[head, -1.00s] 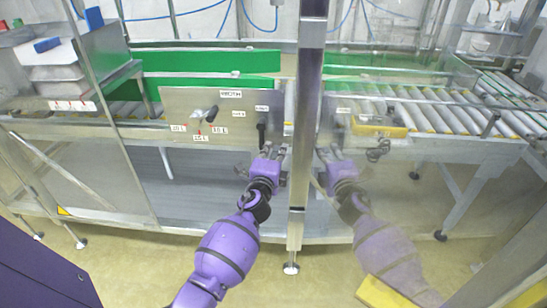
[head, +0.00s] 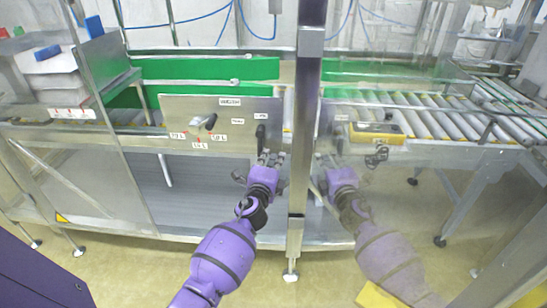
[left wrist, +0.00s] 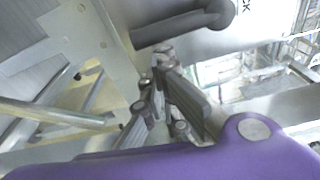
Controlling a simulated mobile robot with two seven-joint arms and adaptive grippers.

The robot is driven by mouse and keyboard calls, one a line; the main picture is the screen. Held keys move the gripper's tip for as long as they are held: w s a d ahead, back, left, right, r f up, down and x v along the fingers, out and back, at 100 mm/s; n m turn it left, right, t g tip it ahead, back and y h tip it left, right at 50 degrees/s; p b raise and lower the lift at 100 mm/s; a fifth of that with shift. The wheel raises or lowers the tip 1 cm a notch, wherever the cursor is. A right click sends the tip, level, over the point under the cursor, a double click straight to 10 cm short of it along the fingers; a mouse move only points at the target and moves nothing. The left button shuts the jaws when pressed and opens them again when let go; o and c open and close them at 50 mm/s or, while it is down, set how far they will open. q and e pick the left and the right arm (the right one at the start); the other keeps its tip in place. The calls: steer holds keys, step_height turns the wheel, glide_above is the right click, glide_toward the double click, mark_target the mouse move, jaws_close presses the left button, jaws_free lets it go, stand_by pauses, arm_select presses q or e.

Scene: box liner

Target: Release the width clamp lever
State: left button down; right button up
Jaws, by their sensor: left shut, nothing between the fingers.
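The width clamp lever (head: 261,134) is a dark handle at the right end of the grey metal panel (head: 180,108), pointing down. In the left wrist view, a thick dark handle (left wrist: 180,24) with a rounded end crosses the top of the picture. My left gripper (head: 269,158) is shut and empty, just below the lever in the head view. Its fingers (left wrist: 165,88) also show in the left wrist view, below the handle and apparently apart from it. My right gripper is not in view.
A silver knob (head: 203,122) with red-marked labels sits on the panel's left part. A vertical metal post (head: 298,190) stands close right of my gripper. A clear pane right of it shows a faint purple arm, apparently a reflection. Green guides (head: 200,68) run behind the panel.

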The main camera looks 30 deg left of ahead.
arm_select(q)
steer(key=shift+a, duration=0.15)
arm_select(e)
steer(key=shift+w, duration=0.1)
arm_select(q)
steer(key=s+a+m+p, duration=0.1)
steer(key=a+m+p, duration=0.1)
steer(key=m+p, duration=0.1)
steer(key=s+a+r+m+g+p, duration=0.1)
steer(key=a+m+p, duration=0.2)
steer(key=m, duration=0.2)
steer(key=s+a+m+g+y+p, duration=0.1)
steer(key=s+a+m+p, duration=0.1)
steer(key=a+m+p, duration=0.1)
steer(key=shift+a+r+m+p, duration=0.15)
steer(key=shift+m+p, duration=0.35)
steer(key=shift+m, duration=0.3)
steer(key=shift+s+a+r+m+p, duration=0.2)
steer(key=shift+s+a+m+p, duration=0.1)
steer(key=shift+m+p, duration=0.4)
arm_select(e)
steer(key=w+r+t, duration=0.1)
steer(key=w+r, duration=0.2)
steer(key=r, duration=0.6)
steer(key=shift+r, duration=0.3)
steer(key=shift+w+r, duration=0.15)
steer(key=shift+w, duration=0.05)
